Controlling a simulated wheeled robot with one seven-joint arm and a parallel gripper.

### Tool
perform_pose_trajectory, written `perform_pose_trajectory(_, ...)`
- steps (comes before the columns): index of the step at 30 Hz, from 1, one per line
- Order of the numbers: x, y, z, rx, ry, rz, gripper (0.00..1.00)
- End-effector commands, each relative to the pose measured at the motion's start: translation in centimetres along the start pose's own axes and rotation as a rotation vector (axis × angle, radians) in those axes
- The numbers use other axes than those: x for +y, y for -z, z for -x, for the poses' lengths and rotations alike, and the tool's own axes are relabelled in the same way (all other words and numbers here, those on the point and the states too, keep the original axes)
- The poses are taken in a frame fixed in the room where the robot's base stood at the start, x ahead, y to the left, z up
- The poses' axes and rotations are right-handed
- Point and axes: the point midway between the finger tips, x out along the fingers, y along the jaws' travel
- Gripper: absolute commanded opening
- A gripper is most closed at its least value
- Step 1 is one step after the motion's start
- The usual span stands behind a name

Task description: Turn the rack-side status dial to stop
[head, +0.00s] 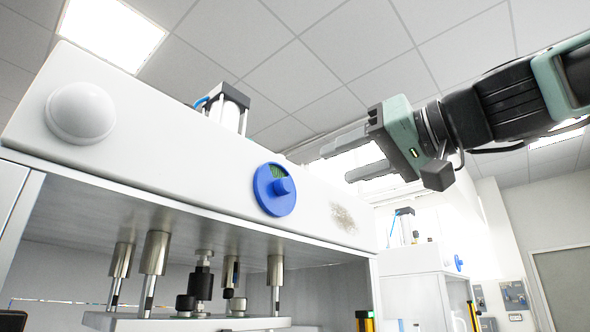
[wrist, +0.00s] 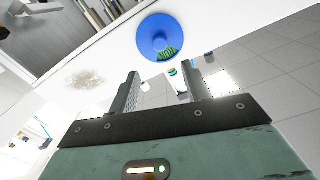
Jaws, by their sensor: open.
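A blue round dial (head: 274,189) with a raised knob and a small green marked window sits on the white front panel of the near press. It also shows in the wrist view (wrist: 158,33), beyond my fingertips, with the green marks at its lower edge. My gripper (head: 338,164) is open and empty, to the right of the dial and a little higher, apart from it. Its two fingers also show in the wrist view (wrist: 162,76). A second, smaller blue dial (head: 459,262) is on another press in the background. I cannot tell from labels which dial is rack-side.
The near press (head: 150,140) has a white dome (head: 81,113) at left and a scuffed patch (head: 343,218) right of the dial. Metal posts (head: 154,258) stand in its open bay below. A background press (head: 412,262) stands at right. Space around my gripper is free.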

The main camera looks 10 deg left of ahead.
Motion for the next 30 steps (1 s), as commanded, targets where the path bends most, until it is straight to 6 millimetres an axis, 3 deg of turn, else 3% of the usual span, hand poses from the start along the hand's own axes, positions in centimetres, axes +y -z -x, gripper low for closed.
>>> perform_pose_trajectory(9, -0.1, 0.4, -6.7, -0.004, 0.002, -0.004, 0.48)
perform_pose_trajectory(15, -0.1, 0.2, -9.5, -0.002, 0.001, -0.002, 0.48)
perform_pose_trajectory(21, 0.0, 0.0, -10.6, -0.001, -0.001, -0.001, 0.48)
perform_pose_trajectory(29, 0.0, -0.1, -10.7, 0.0, -0.001, 0.0, 0.48)
perform_pose_trajectory(30, 0.0, -0.1, -10.7, -0.001, -0.001, 0.0, 0.4)
